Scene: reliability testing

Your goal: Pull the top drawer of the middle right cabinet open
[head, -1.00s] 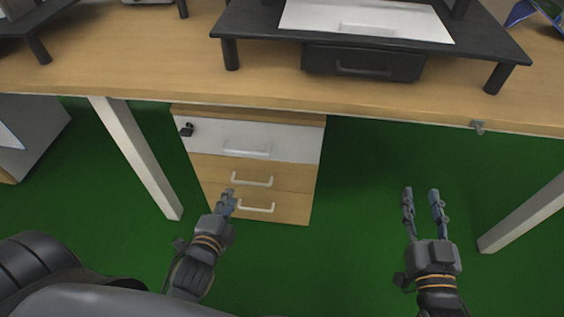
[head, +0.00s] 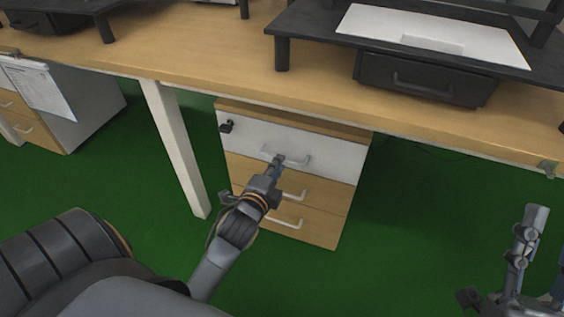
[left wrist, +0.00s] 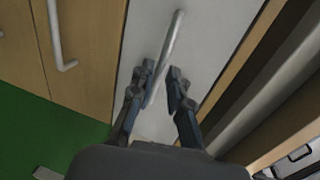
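The cabinet (head: 226,104) under the desk has a white top drawer (head: 330,150), which is closed. Its light bar handle (head: 298,163) is partly hidden by my left gripper (head: 279,160) in the head view. In the left wrist view the fingers of my left gripper (left wrist: 160,72) are apart, on either side of the handle (left wrist: 172,40), close to the white front. I cannot tell whether they touch it. My right gripper (head: 542,240) is at the right edge, away from the cabinet, partly cut off, its fingers apart.
Two wooden drawers (head: 328,195) with handles are below the white one. The wooden desk top (head: 200,55) overhangs the cabinet, and a white leg (head: 175,145) stands to its left. Another cabinet (head: 85,110) is at far left. Green floor (head: 400,250) is clear to the right.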

